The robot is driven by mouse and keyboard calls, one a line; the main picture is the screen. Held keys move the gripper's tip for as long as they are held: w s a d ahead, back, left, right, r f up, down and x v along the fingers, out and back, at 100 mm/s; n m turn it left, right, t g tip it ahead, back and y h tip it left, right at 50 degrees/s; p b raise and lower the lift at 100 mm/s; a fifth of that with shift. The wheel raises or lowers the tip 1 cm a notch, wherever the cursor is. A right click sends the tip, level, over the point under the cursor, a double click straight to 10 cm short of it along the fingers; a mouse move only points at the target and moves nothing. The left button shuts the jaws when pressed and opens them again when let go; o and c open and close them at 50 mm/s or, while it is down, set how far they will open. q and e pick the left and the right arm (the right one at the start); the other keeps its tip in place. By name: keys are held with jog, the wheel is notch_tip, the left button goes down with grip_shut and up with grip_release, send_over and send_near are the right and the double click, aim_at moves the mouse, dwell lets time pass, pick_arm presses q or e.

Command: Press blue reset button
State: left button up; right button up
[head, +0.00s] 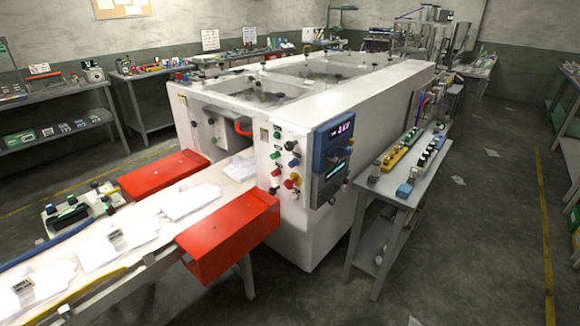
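A white machine (330,200) stands in the middle of the head view. Its near face carries a cluster of small knobs and buttons, including a green one (277,134) and a red one (290,184). The buttons are too small for me to tell for certain which is the blue reset button. A blue control panel (320,178) with a lit display (344,130) is fixed at the machine's right front corner. Neither of my grippers shows in this view.
A conveyor (135,262) with white gloves (188,201) runs from the lower left into the machine between two red guards (225,240) (160,174). A grey side table (388,190) with several small items stands right of the panel. Floor is open farther right.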

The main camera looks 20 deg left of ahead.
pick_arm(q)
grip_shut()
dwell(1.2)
